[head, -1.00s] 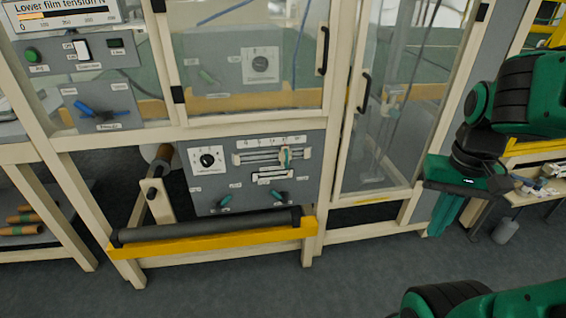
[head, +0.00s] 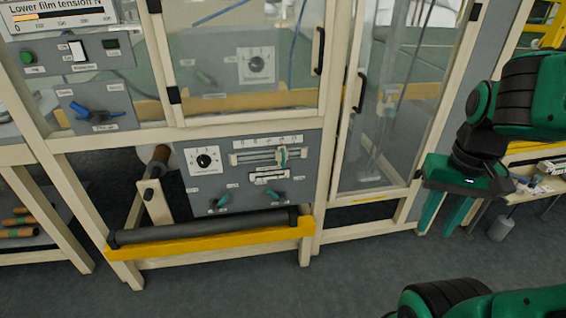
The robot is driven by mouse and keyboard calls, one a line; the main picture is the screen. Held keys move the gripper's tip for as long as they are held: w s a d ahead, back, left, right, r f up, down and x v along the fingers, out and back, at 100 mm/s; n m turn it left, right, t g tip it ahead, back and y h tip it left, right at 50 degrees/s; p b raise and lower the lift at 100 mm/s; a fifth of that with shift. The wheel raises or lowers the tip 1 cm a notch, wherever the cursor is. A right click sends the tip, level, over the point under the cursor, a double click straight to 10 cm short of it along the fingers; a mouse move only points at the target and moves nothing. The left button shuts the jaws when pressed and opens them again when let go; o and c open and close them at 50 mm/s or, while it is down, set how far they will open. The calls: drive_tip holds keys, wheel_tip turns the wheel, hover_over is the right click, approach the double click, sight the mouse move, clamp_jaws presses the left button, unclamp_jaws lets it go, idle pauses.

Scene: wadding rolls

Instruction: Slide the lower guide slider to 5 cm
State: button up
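The lower control panel (head: 215,180) is grey and sits under the glass doors of the machine. On it is a slider rail (head: 255,157) with a scale strip (head: 267,141) above it. A teal slider handle (head: 282,157) stands near the right end of the rail. The scale marks are too small to read. My gripper (head: 438,228) is at the right, pointing down, with its two green fingers apart and nothing seen between them. It is well to the right of the slider and not touching it.
A dial (head: 204,160) and two teal levers (head: 220,201) share the panel. A yellow bar (head: 215,239) with a dark roller crosses below it. A glass door (head: 385,110) in a cream frame stands between panel and gripper. The floor in front is clear.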

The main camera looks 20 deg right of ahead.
drive_tip(key=w+d+f+n+t+h, duration=0.1)
drive_tip(key=w+f+t, duration=0.25)
drive_tip(key=w, duration=0.75)
drive_tip(key=w+f+n+t+h, duration=0.15)
drive_tip(key=w+f, duration=0.25)
drive_tip(key=w, duration=0.7)
drive_tip(key=w+d+f+n+t+h, duration=0.1)
drive_tip(key=w+f+t, duration=0.2)
drive_tip(key=w, duration=0.8)
drive_tip(key=n+t+y, duration=0.4)
drive_tip(key=t+y, duration=0.1)
drive_tip(key=t, duration=0.5)
approach(284, 160)
drive_tip(key=w, duration=0.8)
drive_tip(key=shift+w+a, duration=0.3)
drive_tip(key=shift+w, duration=0.1)
drive_tip(key=shift+c, duration=0.6)
clamp_jaws()
